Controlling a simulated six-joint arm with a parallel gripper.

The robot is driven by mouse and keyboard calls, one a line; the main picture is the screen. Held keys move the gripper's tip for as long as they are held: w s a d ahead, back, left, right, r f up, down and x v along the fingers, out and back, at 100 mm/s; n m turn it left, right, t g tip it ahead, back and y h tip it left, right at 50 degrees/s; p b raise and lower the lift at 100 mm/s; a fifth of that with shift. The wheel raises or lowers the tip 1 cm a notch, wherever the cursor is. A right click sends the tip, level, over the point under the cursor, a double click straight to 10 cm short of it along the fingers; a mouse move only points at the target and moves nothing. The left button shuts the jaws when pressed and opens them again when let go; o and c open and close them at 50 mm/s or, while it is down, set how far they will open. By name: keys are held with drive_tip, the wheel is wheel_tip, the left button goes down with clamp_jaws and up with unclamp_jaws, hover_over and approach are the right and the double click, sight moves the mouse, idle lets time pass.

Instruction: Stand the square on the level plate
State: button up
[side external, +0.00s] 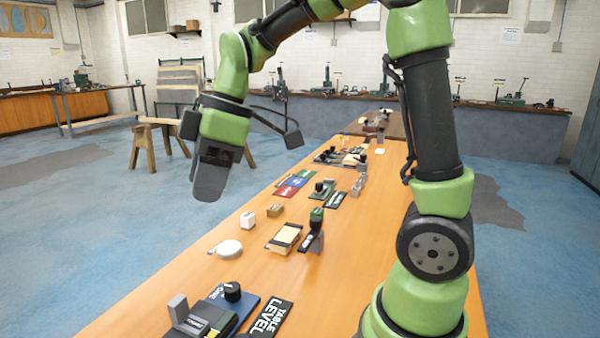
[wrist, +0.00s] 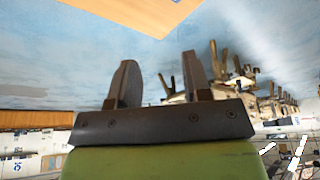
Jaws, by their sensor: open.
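My gripper (side external: 208,188) hangs above the floor just left of the bench edge in the side view, pointing down, well clear of the bench objects. In the wrist view my gripper (wrist: 158,60) has its two dark fingers spread apart with nothing between them. A black sign reading "TABLE LEVEL" (side external: 271,317) lies at the near end of the bench. Beside it is a blue plate (side external: 245,302) with white lettering, a black knob (side external: 232,292) and an upright grey block (side external: 178,309). I cannot tell for certain which piece is the square or the level plate.
Coloured mats (side external: 293,182) lie farther back. Bare wood separates several items.

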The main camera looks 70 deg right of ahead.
drive_tip(key=s+r+m+t+h, duration=0.1)
drive_tip(key=s+r+m+t, duration=0.2)
drive_tip(key=s+m, duration=1)
drive_tip(key=shift+s+a+t, duration=0.35)
drive_tip(key=shift+s+t, duration=0.35)
drive_tip(key=shift+s, duration=0.05)
